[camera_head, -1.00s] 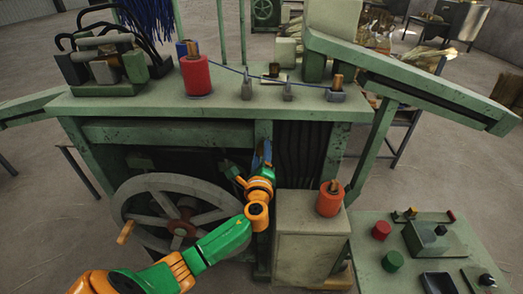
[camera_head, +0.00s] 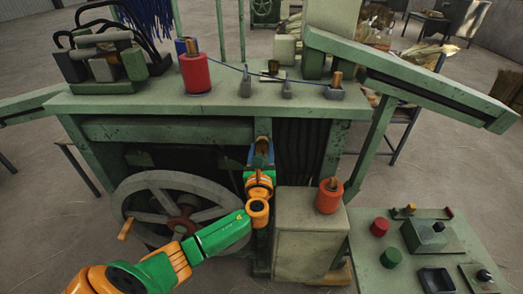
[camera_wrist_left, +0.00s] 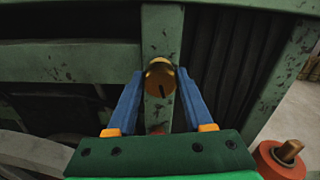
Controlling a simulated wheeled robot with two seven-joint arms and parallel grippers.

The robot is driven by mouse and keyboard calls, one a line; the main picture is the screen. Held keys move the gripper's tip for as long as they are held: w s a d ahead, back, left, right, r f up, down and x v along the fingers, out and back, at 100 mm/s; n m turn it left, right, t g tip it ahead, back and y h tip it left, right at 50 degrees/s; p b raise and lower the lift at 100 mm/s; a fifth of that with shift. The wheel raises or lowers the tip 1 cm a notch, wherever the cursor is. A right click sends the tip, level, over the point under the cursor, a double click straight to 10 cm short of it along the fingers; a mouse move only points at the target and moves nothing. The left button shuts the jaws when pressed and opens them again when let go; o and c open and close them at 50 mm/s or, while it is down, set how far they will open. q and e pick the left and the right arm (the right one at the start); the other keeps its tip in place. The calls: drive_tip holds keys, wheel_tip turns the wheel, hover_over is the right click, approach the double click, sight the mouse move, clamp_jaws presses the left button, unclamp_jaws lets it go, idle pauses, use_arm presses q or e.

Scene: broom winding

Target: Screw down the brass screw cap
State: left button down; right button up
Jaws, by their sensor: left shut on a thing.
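The brass screw cap (camera_wrist_left: 160,78) sits on the green upright post (camera_wrist_left: 162,32) of the machine. It is round, with a dark mark on its face. My left gripper (camera_wrist_left: 160,84) has one blue finger on each side of the cap and is shut on it. In the head view the left gripper (camera_head: 261,155) reaches the post under the machine's table, with the brass cap (camera_head: 263,144) between its fingertips, mostly hidden. The right gripper is not in view.
A spoked handwheel (camera_head: 178,214) is left of my arm. A pale cabinet (camera_head: 310,232) with a red spool (camera_head: 329,197) stands close on the right. The green tabletop (camera_head: 225,106) overhangs the gripper. A control panel (camera_head: 400,225) is at the lower right.

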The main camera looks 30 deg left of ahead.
use_arm(q)
drive_tip(key=shift+m, duration=0.6)
drive_tip(key=shift+c, duration=1.4)
unclamp_jaws()
drive_tip(key=b+v, duration=0.1)
drive_tip(key=v, duration=0.6)
drive_tip(key=shift+f, duration=0.1)
